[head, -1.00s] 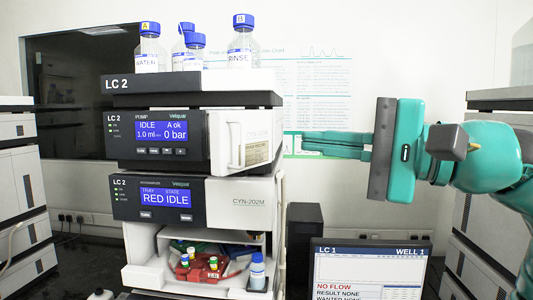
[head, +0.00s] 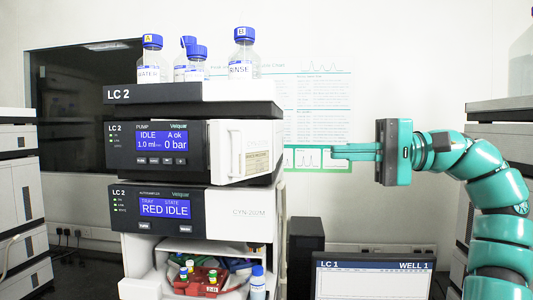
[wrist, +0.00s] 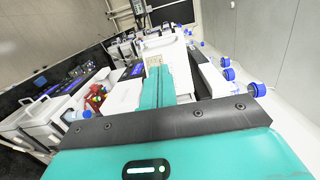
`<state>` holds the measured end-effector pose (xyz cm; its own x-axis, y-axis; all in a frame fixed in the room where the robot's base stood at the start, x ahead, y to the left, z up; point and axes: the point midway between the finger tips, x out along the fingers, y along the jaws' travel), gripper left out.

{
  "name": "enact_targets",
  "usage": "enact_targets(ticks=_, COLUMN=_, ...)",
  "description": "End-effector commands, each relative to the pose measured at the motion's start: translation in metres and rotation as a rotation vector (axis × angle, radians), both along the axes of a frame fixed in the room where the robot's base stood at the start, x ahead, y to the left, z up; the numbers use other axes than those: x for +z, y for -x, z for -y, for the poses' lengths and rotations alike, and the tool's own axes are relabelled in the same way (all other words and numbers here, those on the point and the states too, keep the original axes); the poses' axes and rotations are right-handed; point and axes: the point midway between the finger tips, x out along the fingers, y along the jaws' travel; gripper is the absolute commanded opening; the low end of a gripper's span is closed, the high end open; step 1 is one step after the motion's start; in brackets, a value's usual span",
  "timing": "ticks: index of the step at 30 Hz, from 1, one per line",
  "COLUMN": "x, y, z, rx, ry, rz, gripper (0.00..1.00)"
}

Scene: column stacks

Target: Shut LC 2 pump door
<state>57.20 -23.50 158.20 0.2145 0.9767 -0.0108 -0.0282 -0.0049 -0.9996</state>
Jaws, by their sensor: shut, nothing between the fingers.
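The LC 2 pump (head: 160,147) is the upper unit of the stack, with a blue screen reading IDLE and 0 bar. Its white door (head: 240,142) is at the right of its front, with a small beige label low on it. In the wrist view my gripper's teal fingers (wrist: 160,82) lie together, pointing towards the stack.
Several blue-capped bottles (head: 240,55) stand on top of the stack. The autosampler (head: 165,208) is below the pump, above an open bay with a red tray (head: 200,280). A monitor (head: 372,280) stands below my gripper.

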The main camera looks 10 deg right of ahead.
Motion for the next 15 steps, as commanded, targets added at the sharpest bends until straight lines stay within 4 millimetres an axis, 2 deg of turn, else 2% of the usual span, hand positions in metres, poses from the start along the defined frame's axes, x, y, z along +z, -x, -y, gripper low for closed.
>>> enact_targets(ticks=4, x=0.000, y=-0.001, z=-0.006, rx=0.001, ry=0.010, rz=0.027, gripper=0.00)
enact_targets(ticks=8, x=0.001, y=-0.004, z=-0.020, rx=0.002, ry=0.011, rz=0.028, gripper=0.00)
enact_targets(ticks=15, x=0.002, y=-0.013, z=-0.063, rx=0.003, ry=0.009, rz=0.027, gripper=0.00)
